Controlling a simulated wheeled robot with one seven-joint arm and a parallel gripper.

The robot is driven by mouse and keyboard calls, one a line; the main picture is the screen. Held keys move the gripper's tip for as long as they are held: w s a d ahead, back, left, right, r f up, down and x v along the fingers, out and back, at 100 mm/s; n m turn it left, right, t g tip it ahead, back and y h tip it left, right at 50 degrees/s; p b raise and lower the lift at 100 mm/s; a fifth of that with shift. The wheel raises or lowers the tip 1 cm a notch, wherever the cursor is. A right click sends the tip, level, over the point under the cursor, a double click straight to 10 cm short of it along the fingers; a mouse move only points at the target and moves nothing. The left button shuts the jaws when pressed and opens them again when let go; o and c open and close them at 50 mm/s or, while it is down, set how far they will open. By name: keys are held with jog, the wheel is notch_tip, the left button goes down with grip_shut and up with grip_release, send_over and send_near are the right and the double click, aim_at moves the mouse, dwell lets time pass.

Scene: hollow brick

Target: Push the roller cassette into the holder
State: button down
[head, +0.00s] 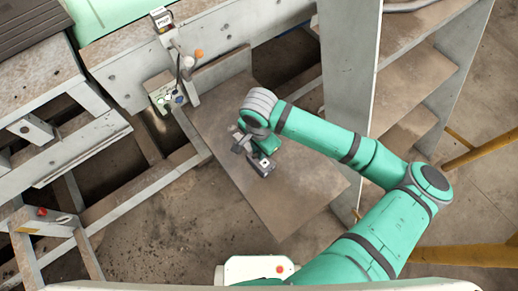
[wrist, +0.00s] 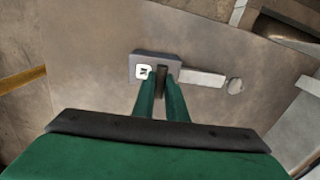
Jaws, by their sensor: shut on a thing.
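My gripper (head: 259,152) is over the brown plate in the head view. In the wrist view its two green fingers (wrist: 161,84) are close together, shut on a dark grey block with a white square mark, which seems to be the roller cassette (wrist: 172,58). The block also shows in the head view (head: 264,166). A pale bar (wrist: 203,79) reaches right from the block, with a small pale disc near its end; I cannot tell whether all are one piece. I cannot identify the holder with certainty; a small pale fixture (head: 166,92) stands at the plate's upper left.
The brown plate (head: 305,200) is mostly bare around the gripper. A grey upright panel (head: 346,90) stands to its right, with shelves (head: 425,80) beyond. Open frames lie left.

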jog(key=shift+a+f, duration=0.1)
jog(key=c, duration=2.2)
grip_release()
jog(key=shift+f, duration=0.1)
jog(key=o, duration=0.4)
jog(key=shift+o, duration=0.2)
jog(key=shift+w, duration=0.1)
notch_tip(320, 180, up, 11)
jog(key=s, duration=0.1)
jog(key=shift+s, duration=0.15)
jog(key=shift+f, duration=0.2)
